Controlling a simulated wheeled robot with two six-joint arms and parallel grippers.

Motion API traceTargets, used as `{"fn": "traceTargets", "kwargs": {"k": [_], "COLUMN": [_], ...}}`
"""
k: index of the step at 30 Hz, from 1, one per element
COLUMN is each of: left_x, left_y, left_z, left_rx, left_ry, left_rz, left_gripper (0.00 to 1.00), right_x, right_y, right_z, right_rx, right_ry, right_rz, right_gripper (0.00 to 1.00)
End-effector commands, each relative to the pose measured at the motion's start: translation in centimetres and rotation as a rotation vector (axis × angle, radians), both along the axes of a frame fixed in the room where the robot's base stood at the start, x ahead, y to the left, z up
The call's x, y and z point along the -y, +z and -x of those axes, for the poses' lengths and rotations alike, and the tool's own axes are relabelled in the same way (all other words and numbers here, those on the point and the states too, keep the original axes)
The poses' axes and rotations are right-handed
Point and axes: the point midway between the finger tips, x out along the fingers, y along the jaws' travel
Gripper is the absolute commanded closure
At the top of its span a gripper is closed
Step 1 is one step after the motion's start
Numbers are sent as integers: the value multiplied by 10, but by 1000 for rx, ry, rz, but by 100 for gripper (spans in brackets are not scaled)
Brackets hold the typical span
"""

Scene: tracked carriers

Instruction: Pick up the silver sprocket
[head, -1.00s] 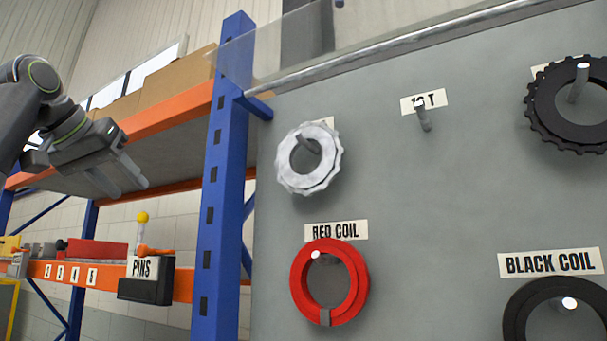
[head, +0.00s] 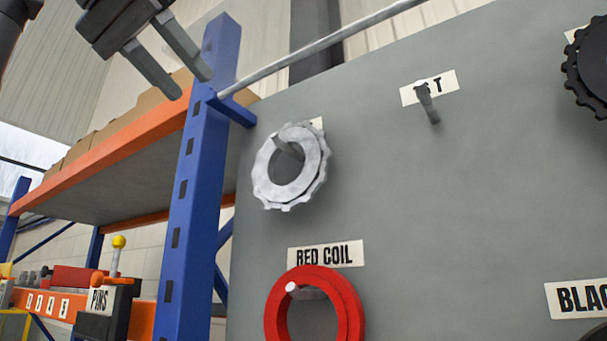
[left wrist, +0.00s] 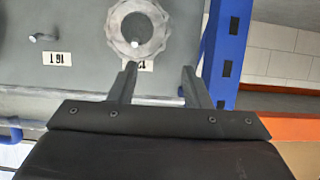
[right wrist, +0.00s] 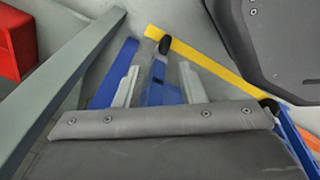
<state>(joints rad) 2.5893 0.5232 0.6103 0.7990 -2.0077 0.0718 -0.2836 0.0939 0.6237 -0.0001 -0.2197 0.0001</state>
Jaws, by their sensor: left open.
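The silver sprocket (head: 313,168), a toothed ring, hangs on a peg of the grey board (head: 400,190), left of centre in the head view. It also shows at the top of the left wrist view (left wrist: 118,35), with the peg tip in its hole. My left gripper (head: 191,84) is open and empty, up and to the left of the sprocket in the head view. In the left wrist view its fingers (left wrist: 159,67) point toward the board, one fingertip just below the sprocket's rim. My right gripper (right wrist: 159,68) shows only in its wrist view, fingers apart.
A red coil (head: 350,310) hangs below the sprocket. An empty labelled peg (head: 428,103) is to its right, and a black toothed ring (head: 577,75) is at the right edge. A blue upright (head: 190,200) and orange shelf beam (head: 110,148) stand at left. A metal rail (head: 320,45) crosses above the board.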

Motion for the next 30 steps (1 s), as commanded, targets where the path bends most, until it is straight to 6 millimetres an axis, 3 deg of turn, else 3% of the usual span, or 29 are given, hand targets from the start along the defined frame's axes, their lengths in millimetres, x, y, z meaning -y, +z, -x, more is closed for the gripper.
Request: {"fn": "traceTargets", "kwargs": {"k": [11,21,30], "left_x": [27,48,61], "left_y": [-17,-31,-41], "left_z": [-38,-67,-85], "left_rx": [0,0,1], "left_ry": [-1,-1,0], "left_rz": [-2,-2,-1], "left_gripper": [56,56,56], "right_x": [-16,-15,-9], "right_y": [16,44,69], "right_z": [26,13,12], "right_rx": [-35,-16,-16], "right_ry": [-14,-10,-7], "right_rz": [-21,-19,-12], "right_gripper": [64,64,64]}}
